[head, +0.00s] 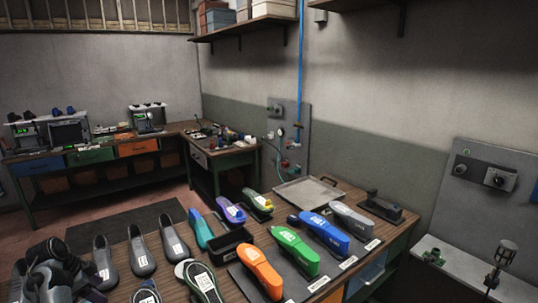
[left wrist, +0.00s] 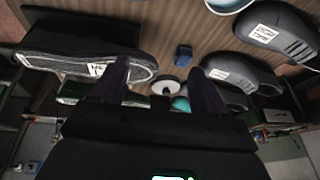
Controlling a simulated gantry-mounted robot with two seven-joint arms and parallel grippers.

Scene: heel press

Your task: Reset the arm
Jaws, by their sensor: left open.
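My left gripper (head: 58,268) is the dark shape at the lower left of the head view, beside the row of grey lasts. In the left wrist view its two dark fingers (left wrist: 161,82) are apart with nothing gripped between them. A small round white-rimmed item (left wrist: 166,87) and a small blue item (left wrist: 183,54) show beyond the fingers. A dark shoe with a pale sole edge (left wrist: 88,67) is to the left, and grey lasts (left wrist: 275,37) with white labels are to the right. My right gripper is in neither view.
Orange (head: 260,270), green (head: 295,250), blue (head: 325,234) and grey (head: 353,217) lasts lie on the wooden bench, with labels in front. A black bin (head: 228,243) and a metal tray (head: 308,192) are behind. A bench-mounted device (head: 503,258) stands at the right.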

